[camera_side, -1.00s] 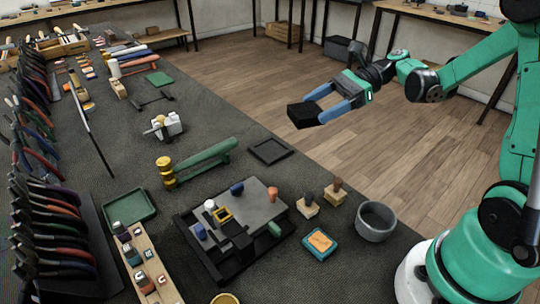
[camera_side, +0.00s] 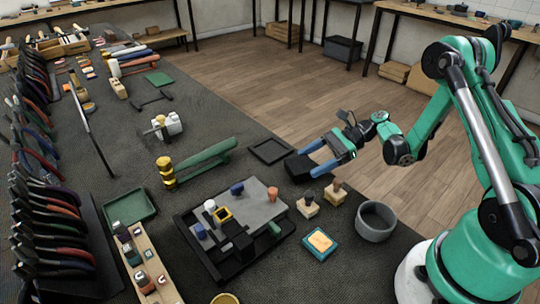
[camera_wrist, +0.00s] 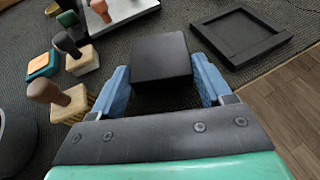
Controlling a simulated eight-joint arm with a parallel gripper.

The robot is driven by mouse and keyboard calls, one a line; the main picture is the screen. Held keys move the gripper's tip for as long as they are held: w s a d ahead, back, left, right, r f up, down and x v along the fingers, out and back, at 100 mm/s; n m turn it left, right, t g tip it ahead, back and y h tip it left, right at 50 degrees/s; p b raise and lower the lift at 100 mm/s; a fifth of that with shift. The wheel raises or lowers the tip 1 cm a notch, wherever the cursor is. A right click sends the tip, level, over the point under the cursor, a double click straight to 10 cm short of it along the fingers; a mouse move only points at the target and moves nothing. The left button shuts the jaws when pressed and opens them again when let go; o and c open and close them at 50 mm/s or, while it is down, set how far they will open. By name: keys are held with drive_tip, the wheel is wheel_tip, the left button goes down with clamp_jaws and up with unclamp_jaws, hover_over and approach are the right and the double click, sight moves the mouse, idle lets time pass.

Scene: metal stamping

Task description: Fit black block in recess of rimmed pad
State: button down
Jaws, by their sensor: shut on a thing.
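The black block (camera_side: 298,167) is held between the blue fingers of my gripper (camera_side: 313,160). In the wrist view the black block (camera_wrist: 161,58) sits between the two fingertips of my gripper (camera_wrist: 163,75), its flat top facing the camera. The dark rimmed pad (camera_side: 270,151) lies on the mat, close to the left of the block in the side view. In the wrist view the pad (camera_wrist: 241,35) is to the upper right of the block, apart from it, and its square recess is empty. The block's height above the mat is hard to tell.
A dark tray with a grey plate (camera_side: 254,207) carries several small items. A green-handled mallet (camera_side: 200,160) lies left of the pad.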

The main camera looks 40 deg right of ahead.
unclamp_jaws()
drive_tip(key=shift+f, duration=0.15)
drive_tip(key=shift+d, duration=0.2)
drive_tip(key=v, duration=0.4)
drive_tip(key=shift+s+d, duration=0.2)
drive_tip(key=shift+d, duration=0.05)
wheel_tip(320, 180, up, 7)
drive_tip(key=n+g+h, duration=0.1)
drive_tip(key=n+h, duration=0.4)
drive_tip(key=n, duration=0.1)
hover_over(312, 162)
drive_tip(key=shift+w+f, duration=0.1)
drive_tip(key=shift+f, duration=0.05)
drive_tip(key=s+a+r+n+t+h, duration=0.1)
drive_tip(key=s+a+r+n+h, duration=0.1)
drive_tip(key=n, duration=0.6)
drive_tip(key=s+a+r+n+t+h, duration=0.2)
drive_tip(key=s+r+n+h, duration=0.1)
drive_tip(key=n, duration=0.5)
drive_tip(key=s+h, duration=0.1)
drive_tip(key=h, duration=0.1)
drive_tip(key=shift+s+a+r+h, duration=0.25)
drive_tip(key=shift+a+h, duration=0.05)
drive_tip(key=shift+a, duration=0.05)
